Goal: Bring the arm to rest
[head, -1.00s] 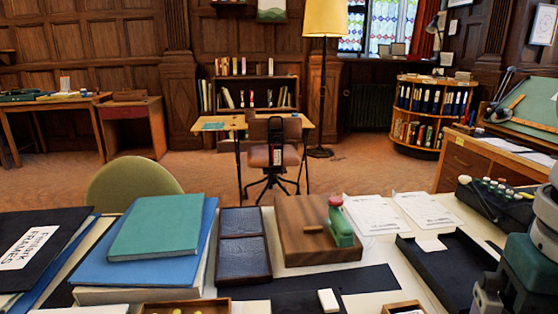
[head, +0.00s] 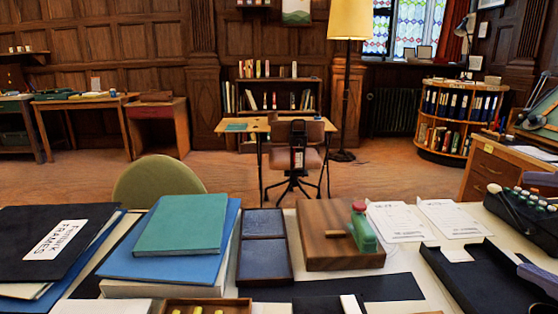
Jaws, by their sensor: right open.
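My right gripper (head: 524,226) shows only in part at the right edge of the head view. Two grey-purple finger parts stand wide apart there, one above the other, with nothing seen between them. The rest of the right arm is outside the picture. My left gripper is not in view.
White papers (head: 396,222) lie behind the tray.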

